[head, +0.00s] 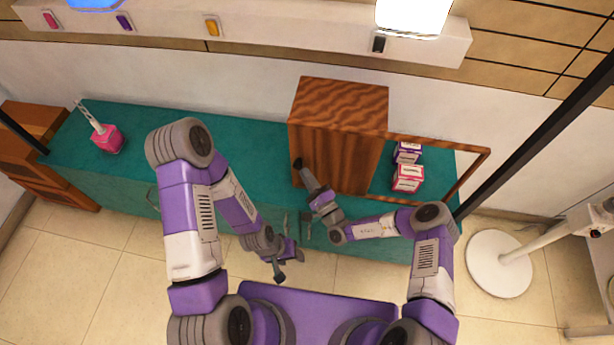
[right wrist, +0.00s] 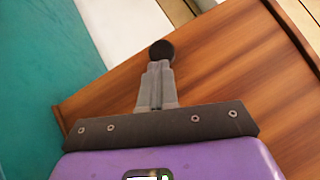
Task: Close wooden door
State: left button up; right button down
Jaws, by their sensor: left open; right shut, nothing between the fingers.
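A wooden cabinet (head: 338,105) with striped grain stands on the teal counter. A flat wooden panel (head: 350,160) faces me below its top, and a thin wooden frame (head: 440,143) extends to its right. I cannot tell for sure which part is the door. My right gripper (head: 298,165) is shut and empty at the panel's left edge. My left gripper (head: 288,266) is open and empty, low in front of the counter, away from the cabinet.
The teal counter (head: 235,135) runs along the wall. Small purple-white and pink-white boxes (head: 408,178) show within the frame. A white round stand base (head: 499,262) is on the floor at right.

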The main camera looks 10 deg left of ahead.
jog(key=w+d+p+v, duration=0.1)
jog(key=w+v, duration=0.1)
jog(key=v, duration=1)
jog(key=shift+s+d+f, duration=0.35)
jog(key=shift+d+f, duration=0.1)
jog(key=shift+d, duration=0.2)
jog(key=s+a+r+n+g+y, duration=0.1)
jog(key=s+a+n+g+y, duration=0.4)
jog(key=s+g, duration=0.6)
jog(key=s+d+f+n+g+h, duration=0.3)
jog(key=s+d+n+g+h, duration=0.15)
jog(key=s+g+h, duration=0.45)
jog(key=w+d+t+h, duration=0.2)
jog(key=d+t+h, duration=0.2)
jog(key=d, duration=0.4)
jog(key=shift+w+d+n+t+h, duration=0.3)
jog(key=shift+d+n+h, duration=0.1)
jog(key=shift+h, duration=0.5)
